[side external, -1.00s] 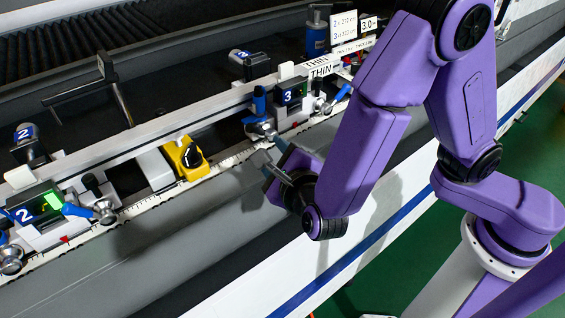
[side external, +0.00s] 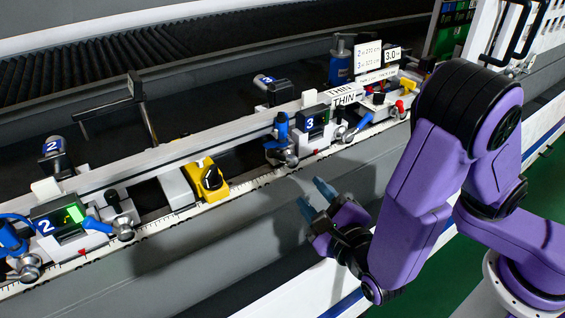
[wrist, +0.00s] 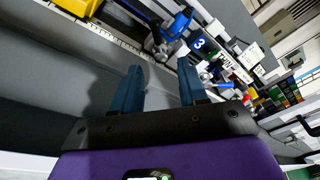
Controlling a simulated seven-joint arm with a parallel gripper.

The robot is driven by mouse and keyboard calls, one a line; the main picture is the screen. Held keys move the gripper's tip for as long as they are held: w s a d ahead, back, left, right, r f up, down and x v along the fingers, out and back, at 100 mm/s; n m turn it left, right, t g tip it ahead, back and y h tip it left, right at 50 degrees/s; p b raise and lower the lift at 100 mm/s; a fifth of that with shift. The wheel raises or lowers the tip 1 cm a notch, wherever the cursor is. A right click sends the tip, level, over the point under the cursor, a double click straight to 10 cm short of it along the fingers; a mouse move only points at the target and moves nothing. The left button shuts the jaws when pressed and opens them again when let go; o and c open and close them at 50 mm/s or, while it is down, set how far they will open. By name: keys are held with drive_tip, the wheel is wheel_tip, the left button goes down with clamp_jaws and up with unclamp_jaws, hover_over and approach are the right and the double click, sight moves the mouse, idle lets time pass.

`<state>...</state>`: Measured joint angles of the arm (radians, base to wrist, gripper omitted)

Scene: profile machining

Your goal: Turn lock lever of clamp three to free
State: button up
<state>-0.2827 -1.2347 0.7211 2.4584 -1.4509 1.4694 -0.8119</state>
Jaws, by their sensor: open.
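Clamp three (side external: 310,124), a grey block with a blue "3" label, sits on the white ruled rail. A blue-handled lever (side external: 282,127) stands nearly upright at its left, above a silver ball-ended pivot. A second blue-handled lever (side external: 360,126) at its right slants up to the right. I cannot tell which one is the lock lever. My gripper (side external: 314,198) is open and empty, in front of and below the clamp, apart from both levers. In the wrist view its two blue fingers (wrist: 160,85) point toward the rail, with the "3" label (wrist: 198,43) beyond them.
Clamp two (side external: 62,222), with a lit green display, stands at the left of the rail. A yellow block with a black knob (side external: 208,180) sits between the clamps. A blue bottle (side external: 340,62) and signs (side external: 368,58) stand behind. The grey surface (side external: 220,240) before the rail is clear.

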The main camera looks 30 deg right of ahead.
sight(278, 157)
drive_tip(key=w+y, duration=0.1)
drive_tip(key=w, duration=0.4)
drive_tip(key=w+d+f+n+y, duration=0.1)
drive_tip(key=w, duration=0.5)
drive_tip(key=w+d+t+y, duration=0.1)
drive_tip(key=w, duration=0.4)
drive_tip(key=shift+w+f+n, duration=0.35)
drive_tip(key=shift+n, duration=0.05)
clamp_jaws()
